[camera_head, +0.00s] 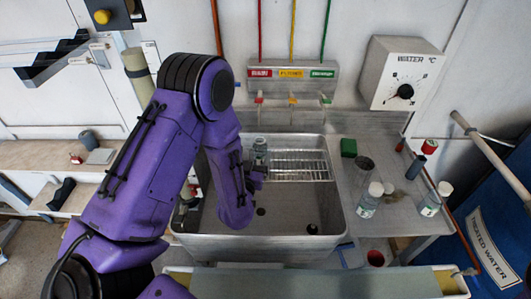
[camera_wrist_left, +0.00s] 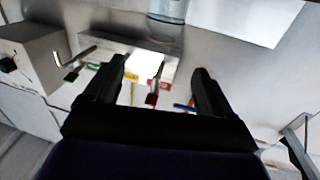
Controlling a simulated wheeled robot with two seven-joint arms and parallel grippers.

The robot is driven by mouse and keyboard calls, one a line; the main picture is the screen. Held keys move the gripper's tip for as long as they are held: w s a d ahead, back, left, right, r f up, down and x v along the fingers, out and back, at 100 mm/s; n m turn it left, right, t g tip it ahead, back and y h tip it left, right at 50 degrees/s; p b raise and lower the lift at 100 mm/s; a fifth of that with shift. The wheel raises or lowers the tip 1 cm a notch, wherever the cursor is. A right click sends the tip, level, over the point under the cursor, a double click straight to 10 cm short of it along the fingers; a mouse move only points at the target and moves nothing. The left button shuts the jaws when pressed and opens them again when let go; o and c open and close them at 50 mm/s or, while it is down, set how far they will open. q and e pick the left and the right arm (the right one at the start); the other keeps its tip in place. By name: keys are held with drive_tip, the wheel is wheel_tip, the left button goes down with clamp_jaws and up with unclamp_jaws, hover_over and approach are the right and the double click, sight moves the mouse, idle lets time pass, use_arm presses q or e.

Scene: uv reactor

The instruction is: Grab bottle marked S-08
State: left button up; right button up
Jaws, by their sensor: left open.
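A clear bottle (camera_head: 260,151) stands at the left end of the wire rack in the sink; its label is not readable. A bottle's lower part also shows at the top edge of the wrist view (camera_wrist_left: 168,10). Two white-capped bottles, one nearer (camera_head: 368,201) and one farther right (camera_head: 435,200), stand on the right counter; their labels are too small to read, so I cannot tell which is S-08. My left gripper (camera_head: 255,178) is over the sink, just in front of the rack bottle. In the wrist view its fingers (camera_wrist_left: 160,72) are apart with nothing between them.
The metal sink (camera_head: 290,238) has a wire rack (camera_head: 300,165) at the back. Colored taps (camera_head: 292,98) hang above it. A dark cup (camera_head: 362,168), a green block (camera_head: 348,147) and a red-topped container (camera_head: 429,147) are on the right counter. A blue treated water tank (camera_head: 490,225) stands at right.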

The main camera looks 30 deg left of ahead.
sight(261, 145)
use_arm(q)
wheel_tip(261, 145, down, 5)
drive_tip(key=b, duration=0.4)
use_arm(e)
wheel_tip(261, 145, down, 5)
use_arm(q)
drive_tip(key=p+x, duration=0.2)
drive_tip(key=x, duration=0.3)
drive_tip(key=p+x, duration=0.2)
drive_tip(key=x, duration=0.3)
drive_tip(key=shift+a+f, duration=0.15)
drive_tip(key=shift+f, duration=0.1)
drive_tip(key=shift+w+a+f, duration=0.1)
drive_tip(key=shift+w+f, duration=0.05)
drive_tip(key=shift+w, duration=0.15)
drive_tip(key=c, duration=1.3)
use_arm(e)
wheel_tip(261, 145, up, 4)
drive_tip(key=shift+r, duration=0.1)
